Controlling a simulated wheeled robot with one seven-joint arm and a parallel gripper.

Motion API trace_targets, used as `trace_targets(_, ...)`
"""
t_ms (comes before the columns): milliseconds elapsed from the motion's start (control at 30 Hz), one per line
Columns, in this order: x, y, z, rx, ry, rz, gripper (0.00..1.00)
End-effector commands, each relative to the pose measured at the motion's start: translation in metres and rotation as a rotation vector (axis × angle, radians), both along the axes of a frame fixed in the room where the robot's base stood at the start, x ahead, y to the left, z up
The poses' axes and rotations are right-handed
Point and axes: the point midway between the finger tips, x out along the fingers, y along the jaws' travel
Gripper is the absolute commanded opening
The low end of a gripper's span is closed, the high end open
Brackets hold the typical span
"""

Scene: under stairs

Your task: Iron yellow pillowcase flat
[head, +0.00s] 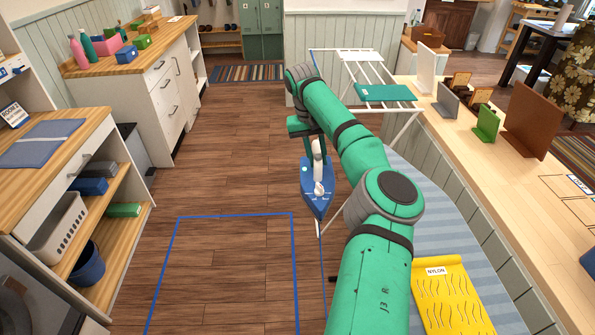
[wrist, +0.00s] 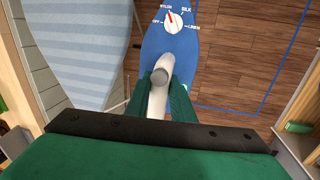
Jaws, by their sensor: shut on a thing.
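The yellow pillowcase (head: 462,300) lies on the striped ironing board (head: 420,235) at the lower right of the head view. It has a NYLON label and several dark wavy wrinkle lines. My gripper (head: 316,150) is shut on the white handle of the blue iron (head: 312,190), apart from the pillowcase. In the wrist view the iron (wrist: 190,58) shows a dial with OFF, NYLON, SILK and LINEN, its red mark towards NYLON. The iron appears over the wood floor, beside the board (wrist: 75,50). My gripper (wrist: 163,85) hides part of the handle. The pillowcase is not in the wrist view.
A white rack (head: 345,57) with a green pad (head: 384,92) stands beyond my arm. A wooden counter (head: 470,125) with upright panels runs along the right. Cabinets and shelves line the left. Blue tape (head: 235,215) marks a clear floor area.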

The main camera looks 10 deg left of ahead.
Motion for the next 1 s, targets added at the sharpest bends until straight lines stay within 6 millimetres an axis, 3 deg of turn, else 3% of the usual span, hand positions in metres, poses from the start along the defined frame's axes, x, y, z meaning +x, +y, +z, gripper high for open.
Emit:
trace_targets(100,-0.005,-0.032,0.021,-0.002,-0.004,0.087,0.0)
trace_targets(400,-0.031,-0.099,0.049,-0.003,-0.005,0.306,0.0)
trace_targets(1000,-0.112,-0.234,0.07,-0.002,-0.004,0.713,0.0)
